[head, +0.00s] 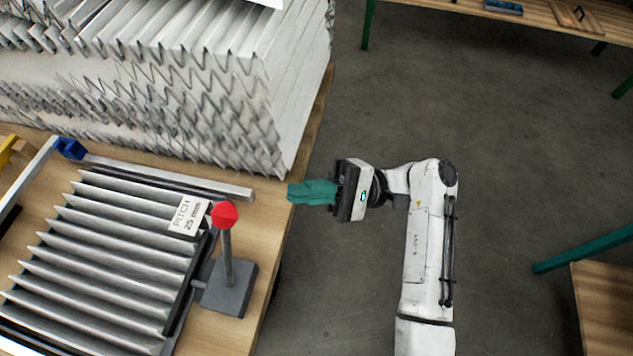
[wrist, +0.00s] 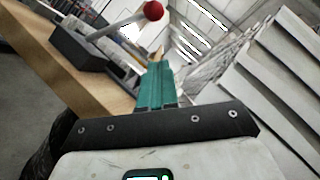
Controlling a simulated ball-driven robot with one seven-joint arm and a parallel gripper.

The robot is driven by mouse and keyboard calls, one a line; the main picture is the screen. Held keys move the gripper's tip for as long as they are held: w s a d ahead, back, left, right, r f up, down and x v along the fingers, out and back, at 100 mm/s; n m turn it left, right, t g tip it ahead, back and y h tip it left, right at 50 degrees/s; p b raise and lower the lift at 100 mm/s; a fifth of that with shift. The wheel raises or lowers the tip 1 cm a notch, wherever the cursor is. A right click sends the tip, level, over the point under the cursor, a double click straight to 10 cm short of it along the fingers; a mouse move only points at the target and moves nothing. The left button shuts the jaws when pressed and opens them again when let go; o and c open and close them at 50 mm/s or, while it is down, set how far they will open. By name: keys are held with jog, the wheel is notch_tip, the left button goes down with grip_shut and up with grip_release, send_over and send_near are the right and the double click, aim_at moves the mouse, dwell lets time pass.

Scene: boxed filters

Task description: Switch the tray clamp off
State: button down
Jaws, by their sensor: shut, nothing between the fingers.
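The tray clamp (head: 230,284) is a dark grey block near the right edge of the wooden table. Its grey lever with a red ball knob (head: 224,214) stands up from the block in the head view. In the wrist view the lever, with its red knob (wrist: 153,11), leans to the right over the grey clamp block (wrist: 78,47). My gripper (head: 291,192) has teal fingers, shut and empty, at the table's right edge, behind and to the right of the knob and apart from it. The fingers also show in the wrist view (wrist: 159,68).
A pleated filter tray (head: 105,258) with a "PITCH 25 mm" label (head: 188,214) lies left of the clamp. A tall stack of pleated white filters (head: 170,80) stands behind. Bare floor (head: 500,150) is to the right, with other tables beyond.

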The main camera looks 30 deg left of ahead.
aim_at(227, 250)
jog(key=p+x, duration=0.1)
jog(key=x, duration=0.4)
jog(key=shift+s+a+r, duration=0.15)
jog(key=shift+s+r, duration=0.05)
jog(key=shift+s+r+p, duration=1.2)
jog(key=shift+s, duration=0.35)
